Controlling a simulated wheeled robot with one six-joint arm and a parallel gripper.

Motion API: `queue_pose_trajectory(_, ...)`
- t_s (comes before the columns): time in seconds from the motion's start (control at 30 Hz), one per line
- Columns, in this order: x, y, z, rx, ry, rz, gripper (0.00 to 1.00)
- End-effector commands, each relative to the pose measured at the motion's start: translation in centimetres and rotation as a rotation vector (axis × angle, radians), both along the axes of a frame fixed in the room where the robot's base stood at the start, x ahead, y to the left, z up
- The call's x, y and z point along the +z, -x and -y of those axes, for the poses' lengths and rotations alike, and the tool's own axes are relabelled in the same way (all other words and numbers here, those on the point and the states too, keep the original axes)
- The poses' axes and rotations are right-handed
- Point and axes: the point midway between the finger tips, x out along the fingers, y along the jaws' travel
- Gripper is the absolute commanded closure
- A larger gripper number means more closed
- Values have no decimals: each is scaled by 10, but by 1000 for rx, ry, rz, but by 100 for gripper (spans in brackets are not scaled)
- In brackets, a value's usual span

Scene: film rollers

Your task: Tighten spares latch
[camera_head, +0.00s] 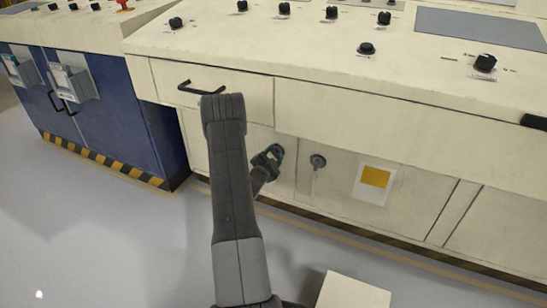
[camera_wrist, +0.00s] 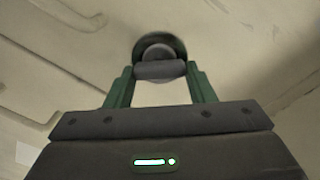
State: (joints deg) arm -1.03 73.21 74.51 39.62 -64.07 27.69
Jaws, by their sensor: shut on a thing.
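In the wrist view, a round grey latch knob (camera_wrist: 155,50) with a bar across its front is on the cream cabinet front. The green fingers of my gripper (camera_wrist: 158,72) are on either side of it and closed on it. In the head view, my gripper (camera_head: 272,154) reaches the lower cabinet front below the drawer, and my arm and gripper hide most of the held latch. A second round grey latch (camera_head: 318,161) is just to the right, apart from my gripper, with a pale strip hanging below it. I cannot read any label naming either latch.
A drawer with a black handle (camera_head: 201,88) is above my gripper. A white and yellow label (camera_head: 375,178) is on the panel to the right. A blue cabinet (camera_head: 105,110) stands left, and a pale box (camera_head: 352,290) is at the bottom. Grey floor lies left of my arm.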

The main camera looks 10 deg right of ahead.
Motion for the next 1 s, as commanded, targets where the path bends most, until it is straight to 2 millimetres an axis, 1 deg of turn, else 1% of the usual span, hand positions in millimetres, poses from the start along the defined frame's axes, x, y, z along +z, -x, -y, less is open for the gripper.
queue_pose_trajectory(0.3,-2,1,1,0,-246,164,74)
queue_pose_trajectory(0.6,-3,1,1,0,-439,294,74)
queue_pose_trajectory(0.8,-4,1,1,0,-521,349,74)
queue_pose_trajectory(1.0,-4,1,1,-1,-563,378,74)
